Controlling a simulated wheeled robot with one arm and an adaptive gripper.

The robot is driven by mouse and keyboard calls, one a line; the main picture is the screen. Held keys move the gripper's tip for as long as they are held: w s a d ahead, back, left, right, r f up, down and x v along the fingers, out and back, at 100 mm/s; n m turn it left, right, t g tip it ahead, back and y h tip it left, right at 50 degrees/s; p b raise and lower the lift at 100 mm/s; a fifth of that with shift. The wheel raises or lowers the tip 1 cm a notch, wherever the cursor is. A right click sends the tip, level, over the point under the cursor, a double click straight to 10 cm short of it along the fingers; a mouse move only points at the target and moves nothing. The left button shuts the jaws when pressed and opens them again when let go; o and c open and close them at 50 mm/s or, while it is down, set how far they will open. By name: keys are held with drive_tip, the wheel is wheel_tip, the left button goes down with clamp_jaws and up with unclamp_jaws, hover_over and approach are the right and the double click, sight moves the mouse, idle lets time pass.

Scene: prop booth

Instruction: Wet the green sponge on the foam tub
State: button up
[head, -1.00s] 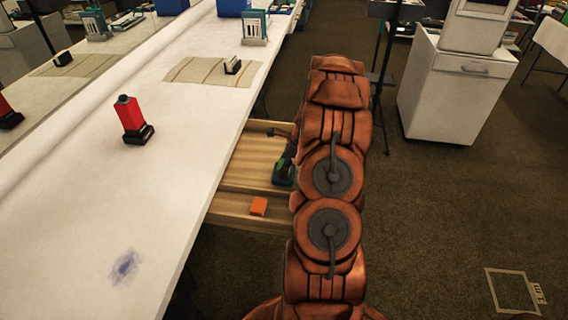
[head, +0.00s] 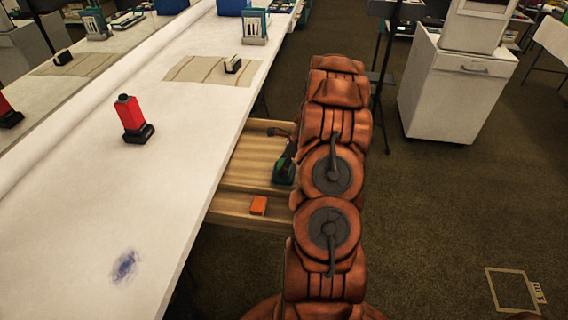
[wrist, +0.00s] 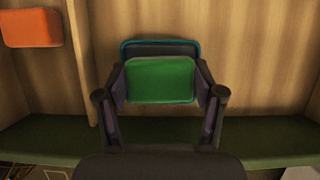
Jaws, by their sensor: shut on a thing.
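My gripper (wrist: 161,92) is shut on the green sponge (wrist: 160,80), with one dark finger on each side of it. The sponge is a bright green block that fills the gap between the fingertips. Behind it, a dark, teal-rimmed tub (wrist: 160,46) shows at its top edge and upper corners; the sponge hides the rest. I cannot tell whether sponge and tub touch. In the head view my gripper (head: 287,155) reaches into the open wooden drawer (head: 248,157), with green at its tip, partly hidden by my arm.
An orange block (head: 258,205) lies in the drawer, beyond a divider; it also shows in the wrist view (wrist: 32,25). A blue stain (head: 124,265) marks the tabletop.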

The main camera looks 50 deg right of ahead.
drive_tip(key=shift+f+p, duration=0.3)
drive_tip(key=shift+f, duration=0.2)
idle(2.3)
drive_tip(key=shift+r, duration=0.15)
drive_tip(key=shift+r+p, duration=2.4)
drive_tip(key=shift+r, duration=1.05)
